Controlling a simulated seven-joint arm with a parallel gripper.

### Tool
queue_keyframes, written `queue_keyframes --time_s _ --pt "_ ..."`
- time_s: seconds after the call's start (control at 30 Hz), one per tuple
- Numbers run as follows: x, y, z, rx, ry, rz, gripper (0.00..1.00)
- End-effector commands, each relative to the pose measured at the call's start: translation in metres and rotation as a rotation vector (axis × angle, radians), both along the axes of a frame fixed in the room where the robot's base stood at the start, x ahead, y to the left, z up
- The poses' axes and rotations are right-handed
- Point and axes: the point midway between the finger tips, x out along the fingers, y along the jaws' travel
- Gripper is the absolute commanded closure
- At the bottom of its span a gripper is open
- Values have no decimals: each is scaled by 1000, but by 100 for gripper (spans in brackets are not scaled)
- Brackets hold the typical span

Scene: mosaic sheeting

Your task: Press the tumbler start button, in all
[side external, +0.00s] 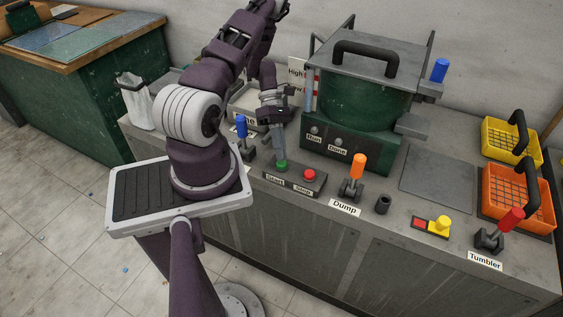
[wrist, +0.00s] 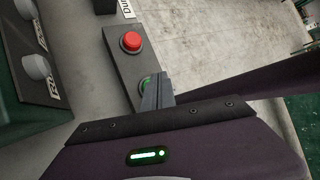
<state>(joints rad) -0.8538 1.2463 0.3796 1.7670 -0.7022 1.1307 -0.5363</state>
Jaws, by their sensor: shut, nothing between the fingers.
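The green start button (side external: 282,166) sits at the left end of a dark control box (side external: 295,181), above a "Start" label (side external: 275,179). A red stop button (side external: 309,175) is to its right, over a "Stop" label. My gripper (side external: 281,157) points down with its shut, empty fingertips right at the green button. In the wrist view the shut fingers (wrist: 157,92) cover most of the green button (wrist: 145,84), with only a green edge showing. The red button (wrist: 131,42) is clear there. I cannot tell whether the fingertips touch the green button or whether it is pressed in.
A green tumbler machine (side external: 345,105) stands behind the box; its "Run" lamp (side external: 315,131) and "Done" lamp (side external: 341,138) look grey. An orange-handled Dump lever (side external: 356,170) is to the right. A blue-handled lever (side external: 242,130) stands close left. Orange (side external: 508,210) and yellow baskets sit far right.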

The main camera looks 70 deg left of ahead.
Motion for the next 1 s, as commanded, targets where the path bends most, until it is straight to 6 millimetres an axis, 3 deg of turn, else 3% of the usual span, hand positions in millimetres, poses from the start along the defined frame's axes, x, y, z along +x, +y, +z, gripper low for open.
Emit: queue_keyframes --time_s 0.4,0.8,1.0 --pt "0 0 8 -1 0 1 100" --pt "0 0 47 1 -1 -1 100" --pt "0 0 56 0 1 1 100"
